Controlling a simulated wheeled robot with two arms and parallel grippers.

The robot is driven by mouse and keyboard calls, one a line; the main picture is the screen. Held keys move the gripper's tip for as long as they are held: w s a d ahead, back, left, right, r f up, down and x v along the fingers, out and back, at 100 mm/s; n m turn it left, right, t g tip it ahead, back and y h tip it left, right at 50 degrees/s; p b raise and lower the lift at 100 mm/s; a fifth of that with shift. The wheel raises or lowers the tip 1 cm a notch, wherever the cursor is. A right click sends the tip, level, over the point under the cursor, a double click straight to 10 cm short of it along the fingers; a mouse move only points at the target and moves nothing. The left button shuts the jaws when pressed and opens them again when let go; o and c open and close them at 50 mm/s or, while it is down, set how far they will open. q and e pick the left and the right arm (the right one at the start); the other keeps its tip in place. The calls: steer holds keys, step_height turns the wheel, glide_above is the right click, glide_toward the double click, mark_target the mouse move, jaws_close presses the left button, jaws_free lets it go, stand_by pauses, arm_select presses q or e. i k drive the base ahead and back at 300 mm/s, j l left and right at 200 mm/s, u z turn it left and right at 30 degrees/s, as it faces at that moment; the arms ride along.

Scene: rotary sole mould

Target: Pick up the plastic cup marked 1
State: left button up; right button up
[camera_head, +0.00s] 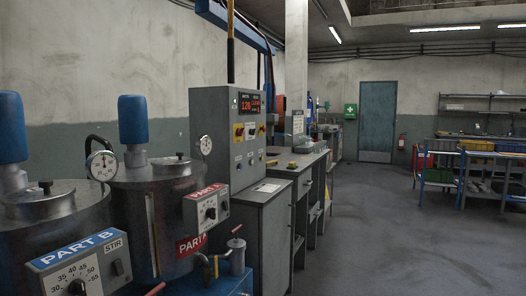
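No plastic cup marked 1 can be made out in the head view. Neither of my grippers is in view. Close in front on the left stand two metal tanks, one labelled PART A (206,193) and one labelled PART B (90,246).
A grey control cabinet (225,140) with a red display stands behind the tanks. A workbench (300,165) runs along the left wall beyond it. A blue-framed rack with bins (462,178) stands at the right. The floor (385,235) between is clear, up to a blue door (377,120).

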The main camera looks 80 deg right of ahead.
mark_target(317, 146)
steer(key=z, duration=3.15)
